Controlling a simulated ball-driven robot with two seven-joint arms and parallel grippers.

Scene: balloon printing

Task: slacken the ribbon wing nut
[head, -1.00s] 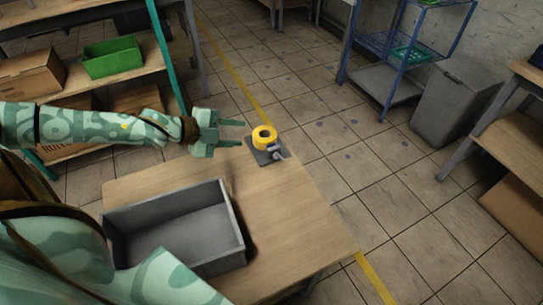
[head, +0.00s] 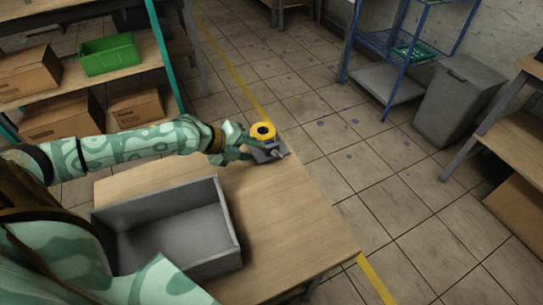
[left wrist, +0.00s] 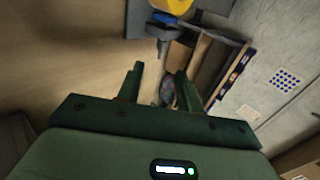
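A yellow ribbon roll (head: 262,139) sits on a small stand with a grey base plate (head: 282,151) at the far right corner of the wooden table. The roll is partly visible at the top of the left wrist view (left wrist: 210,12), beside a blue part (left wrist: 172,20). A grey piece that looks like the wing nut (left wrist: 160,32) shows beside it, also small in the head view (head: 276,153). My left gripper (head: 252,148) is at the stand's left side. In the left wrist view its fingers (left wrist: 158,72) are apart with nothing between them. My right gripper is out of view.
A grey open bin (head: 230,225) stands on the table (head: 290,220) nearer to me. The table's right part is clear. A shelf with a green crate (head: 108,56) and cardboard boxes is at left. A blue rack (head: 400,60) and grey bin (head: 458,95) stand beyond.

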